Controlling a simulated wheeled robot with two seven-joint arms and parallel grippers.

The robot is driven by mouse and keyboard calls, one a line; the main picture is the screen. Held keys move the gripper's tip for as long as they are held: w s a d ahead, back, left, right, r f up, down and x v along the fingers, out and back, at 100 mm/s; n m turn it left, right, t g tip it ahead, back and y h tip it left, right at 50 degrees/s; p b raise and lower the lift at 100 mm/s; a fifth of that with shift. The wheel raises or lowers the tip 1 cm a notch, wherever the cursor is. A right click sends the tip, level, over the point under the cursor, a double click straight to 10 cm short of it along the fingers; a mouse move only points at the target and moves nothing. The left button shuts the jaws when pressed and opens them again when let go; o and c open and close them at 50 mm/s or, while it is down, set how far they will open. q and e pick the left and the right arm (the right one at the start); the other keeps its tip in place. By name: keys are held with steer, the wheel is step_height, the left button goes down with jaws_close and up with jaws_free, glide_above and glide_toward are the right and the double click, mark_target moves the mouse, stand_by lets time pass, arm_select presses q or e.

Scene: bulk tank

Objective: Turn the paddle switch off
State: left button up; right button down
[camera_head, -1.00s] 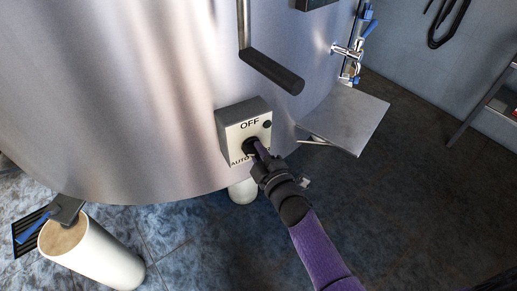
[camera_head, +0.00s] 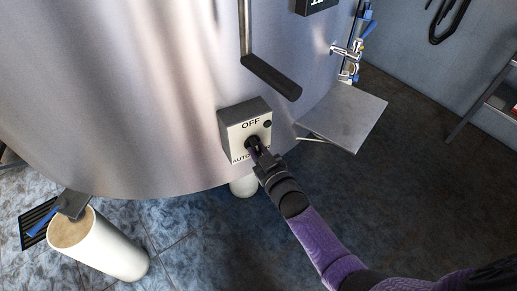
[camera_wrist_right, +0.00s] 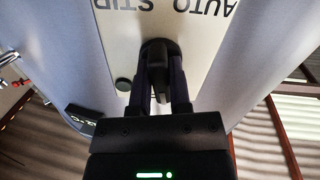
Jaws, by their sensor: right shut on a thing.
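The paddle switch is a grey box (camera_head: 233,142) with a white face on the front of the steel tank. OFF is printed at the top of its face and AUTO at lower left; my gripper hides the lower right. In the right wrist view the face appears upside down, with AUTO and STIR legible, and the black knob (camera_wrist_right: 158,58) stands out from it. My right gripper (camera_head: 257,147) is at the knob, its two fingers (camera_wrist_right: 160,82) on either side of it and shut on it. The knob's exact pointing is hard to tell. My left gripper is out of view.
The steel tank (camera_head: 120,90) fills the left and middle. A black-gripped handle (camera_head: 271,77) hangs above the box. A metal shelf (camera_head: 345,115) juts out at right, below a blue-handled valve (camera_head: 352,50). A white cylinder (camera_head: 105,250) stands at lower left.

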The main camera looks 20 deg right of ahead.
steer(key=shift+f+m, duration=0.1)
steer(key=shift+m, duration=0.9)
steer(key=c, duration=0.6)
jaws_free()
steer(key=shift+o, duration=0.2)
steer(key=shift+s+p, duration=0.3)
steer(key=shift+p, duration=0.05)
steer(key=s+d+p, duration=0.1)
steer(key=s+p, duration=0.1)
steer(key=s, duration=0.7)
steer(key=shift+d+r+p, duration=0.2)
steer(key=shift+d+p, duration=0.1)
steer(key=shift+p, duration=0.05)
